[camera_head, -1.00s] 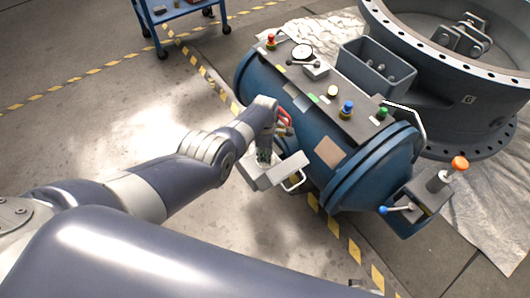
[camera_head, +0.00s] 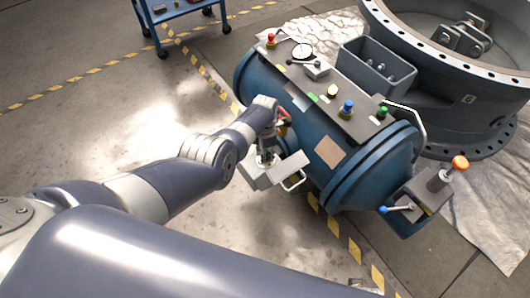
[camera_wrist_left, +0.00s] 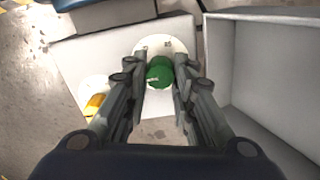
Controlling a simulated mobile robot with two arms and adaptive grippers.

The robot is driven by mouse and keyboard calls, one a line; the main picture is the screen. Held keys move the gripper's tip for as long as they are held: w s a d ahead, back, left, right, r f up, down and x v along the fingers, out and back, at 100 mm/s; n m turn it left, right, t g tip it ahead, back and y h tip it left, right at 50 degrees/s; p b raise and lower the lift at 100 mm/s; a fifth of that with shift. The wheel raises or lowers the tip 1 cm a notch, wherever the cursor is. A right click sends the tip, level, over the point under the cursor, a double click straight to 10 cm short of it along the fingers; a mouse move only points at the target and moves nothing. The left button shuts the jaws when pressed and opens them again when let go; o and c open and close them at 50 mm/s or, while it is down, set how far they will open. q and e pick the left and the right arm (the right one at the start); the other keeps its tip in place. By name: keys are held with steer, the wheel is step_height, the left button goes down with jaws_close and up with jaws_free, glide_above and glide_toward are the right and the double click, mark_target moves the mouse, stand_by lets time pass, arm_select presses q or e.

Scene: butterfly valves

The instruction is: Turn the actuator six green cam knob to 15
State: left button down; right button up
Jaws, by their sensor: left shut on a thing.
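The green cam knob (camera_wrist_left: 159,73) shows in the left wrist view, at the middle of a round pale dial (camera_wrist_left: 150,45) with small marks. A small light mark shows on the knob, but I cannot read the dial numbers. My left gripper (camera_wrist_left: 160,84) is shut on the green knob, one finger on each side. In the head view my left gripper (camera_head: 266,158) reaches down into the grey box (camera_head: 256,178) on the front of the blue cylinder (camera_head: 300,125), and its wrist hides the knob. My right gripper is not in view.
A yellow knob (camera_wrist_left: 96,104) sits on a second pale dial left of the green one. A grey box wall (camera_wrist_left: 217,60) rises close on the right. Several coloured knobs and a gauge (camera_head: 302,51) top the cylinder. Floor at left is clear.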

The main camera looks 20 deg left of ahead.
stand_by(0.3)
arm_select(q)
steer(key=c, duration=1.3)
jaws_free()
steer(key=shift+c, duration=0.2)
steer(key=shift+r, duration=0.2)
steer(key=shift+w+r, duration=0.1)
steer(key=shift+r, duration=0.35)
step_height(320, 180, up, 11)
steer(key=shift+f, duration=0.15)
